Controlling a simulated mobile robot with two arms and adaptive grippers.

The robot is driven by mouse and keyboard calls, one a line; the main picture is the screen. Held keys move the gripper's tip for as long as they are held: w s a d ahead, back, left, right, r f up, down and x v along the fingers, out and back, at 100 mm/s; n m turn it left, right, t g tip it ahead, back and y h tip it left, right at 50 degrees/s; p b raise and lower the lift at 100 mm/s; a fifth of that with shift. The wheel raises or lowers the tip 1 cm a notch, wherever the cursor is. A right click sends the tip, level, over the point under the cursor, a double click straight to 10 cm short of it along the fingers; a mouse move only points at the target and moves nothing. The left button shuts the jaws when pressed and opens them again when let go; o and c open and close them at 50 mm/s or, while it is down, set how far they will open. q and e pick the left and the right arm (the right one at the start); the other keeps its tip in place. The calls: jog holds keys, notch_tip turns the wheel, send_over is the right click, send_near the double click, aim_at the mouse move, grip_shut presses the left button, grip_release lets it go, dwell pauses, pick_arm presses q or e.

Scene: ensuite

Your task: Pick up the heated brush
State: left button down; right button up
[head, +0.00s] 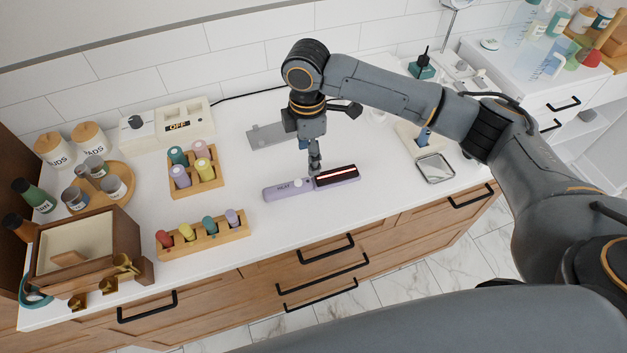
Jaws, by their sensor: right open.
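The heated brush (283,190) lies flat on the white counter in the middle of the head view. It has a lavender handle to the left and a dark head with a glowing red strip to the right. My right gripper (315,172) points down directly over the middle of the brush, near where the handle meets the dark head. It is open. Its fingertips are small here, and I cannot tell whether they touch the brush. My left gripper is not in view.
A wooden rack of rollers (203,238) stands left of the brush, with a second roller block (196,175) behind it. A grey flat holder (268,134) lies behind the brush. A square mirror (435,168) lies to the right. The counter's front edge is close.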

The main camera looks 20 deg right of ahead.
send_over(313, 177)
jog(key=s+a, duration=0.2)
jog(key=f, duration=0.4)
jog(key=shift+w+d+f, duration=0.1)
jog(key=shift+d+f, duration=0.1)
jog(key=shift+d, duration=0.05)
jog(key=f+p, duration=0.1)
jog(key=f, duration=0.1)
jog(key=d+f+p, duration=0.1)
jog(key=f, duration=0.1)
jog(key=shift+w+f, duration=0.1)
jog(key=shift+f, duration=0.55)
grip_shut()
